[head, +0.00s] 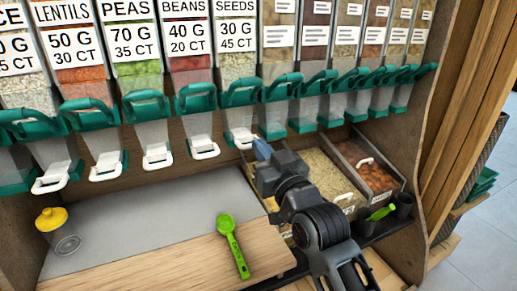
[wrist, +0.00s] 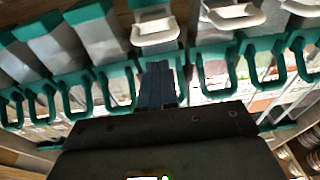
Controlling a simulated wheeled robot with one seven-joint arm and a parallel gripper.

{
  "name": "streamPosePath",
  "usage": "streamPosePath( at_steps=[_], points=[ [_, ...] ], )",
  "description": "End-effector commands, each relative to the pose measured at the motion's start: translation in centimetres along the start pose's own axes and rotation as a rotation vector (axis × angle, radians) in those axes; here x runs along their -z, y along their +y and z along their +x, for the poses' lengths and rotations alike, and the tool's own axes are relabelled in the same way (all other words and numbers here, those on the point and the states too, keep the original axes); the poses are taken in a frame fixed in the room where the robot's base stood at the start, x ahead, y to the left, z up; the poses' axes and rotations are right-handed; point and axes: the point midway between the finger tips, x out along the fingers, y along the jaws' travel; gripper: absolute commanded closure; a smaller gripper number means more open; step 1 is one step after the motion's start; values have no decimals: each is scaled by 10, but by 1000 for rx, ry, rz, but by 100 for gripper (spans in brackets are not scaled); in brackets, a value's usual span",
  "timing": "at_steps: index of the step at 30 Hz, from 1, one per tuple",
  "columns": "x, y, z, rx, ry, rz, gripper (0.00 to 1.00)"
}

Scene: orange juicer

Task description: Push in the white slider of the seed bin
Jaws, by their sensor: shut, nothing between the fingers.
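The seed bin (head: 238,75) is the clear dispenser labelled SEEDS, with a green handle frame at its lower end. Its white slider (head: 242,139) sticks out below that frame. In the wrist view the white slider (wrist: 156,33) shows above the fingertips. My gripper (head: 261,148) is shut and empty, just right of the slider and close to it in the head view. In the wrist view my gripper's dark blue fingers (wrist: 158,82) point at the bin's green frame, below the slider. I cannot tell whether they touch anything.
More dispensers with white sliders hang left of the seed bin, including the beans bin (head: 204,149). Smaller green-handled bins (head: 330,85) continue right. Below are a grey counter (head: 150,205), a green scoop (head: 232,240), a yellow-lidded jar (head: 50,220) and open food trays (head: 365,165).

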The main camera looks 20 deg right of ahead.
Motion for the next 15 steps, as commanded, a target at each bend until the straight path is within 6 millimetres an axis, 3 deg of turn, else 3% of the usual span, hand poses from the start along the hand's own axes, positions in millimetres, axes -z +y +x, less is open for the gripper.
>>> streamPosePath(
  at_steps=[6, 15],
  points=[
    [-13, 0, 14, 0, 2, 0, 100],
    [-16, 0, 16, -1, 3, 1, 100]
  ],
)
